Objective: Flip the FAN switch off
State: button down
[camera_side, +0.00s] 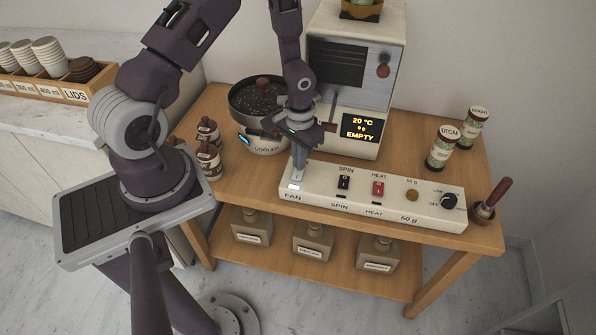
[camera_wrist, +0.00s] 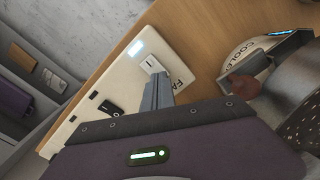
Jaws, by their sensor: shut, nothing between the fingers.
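The white control panel (camera_side: 330,195) stands along the front of the wooden cart. The FAN switch is at its left end and shows in the wrist view as a pale rocker (camera_wrist: 152,65). A white indicator light (camera_side: 293,187) beside the FAN label is lit, and it also glows in the wrist view (camera_wrist: 136,47). My gripper (camera_side: 298,170) is shut and empty, pointing down at the FAN switch. In the wrist view the fingertips (camera_wrist: 158,80) are right beside the rocker; I cannot tell whether they touch it. In the side view the fingers largely hide the switch.
The black SPIN switch (camera_side: 344,182) and red HEAT switch (camera_side: 378,188) lie to the right, then a knob (camera_side: 449,201). The cooler (camera_side: 262,142) and the machine display reading EMPTY (camera_side: 360,128) stand behind. Brown bottles (camera_side: 208,158) stand to the left.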

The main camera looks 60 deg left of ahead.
jog(key=shift+f, duration=0.35)
jog(key=shift+r, duration=3.55)
jog(key=s+d+r+m+t+y, duration=0.1)
jog(key=s+d+r+t, duration=0.1)
jog(key=r, duration=0.8)
jog(key=s+d+r+t+y, duration=0.1)
jog(key=s+d+r, duration=0.15)
jog(key=r, duration=0.75)
jog(key=s+d+r+m+t+h, duration=0.1)
jog(key=s+d+r, duration=0.1)
jog(key=s+r, duration=0.2)
jog(key=s+d+r+m+t+h, duration=0.1)
jog(key=s+d+r, duration=0.2)
jog(key=s, duration=0.5)
jog(key=shift+d+r+t, duration=0.3)
jog(key=shift+r, duration=0.15)
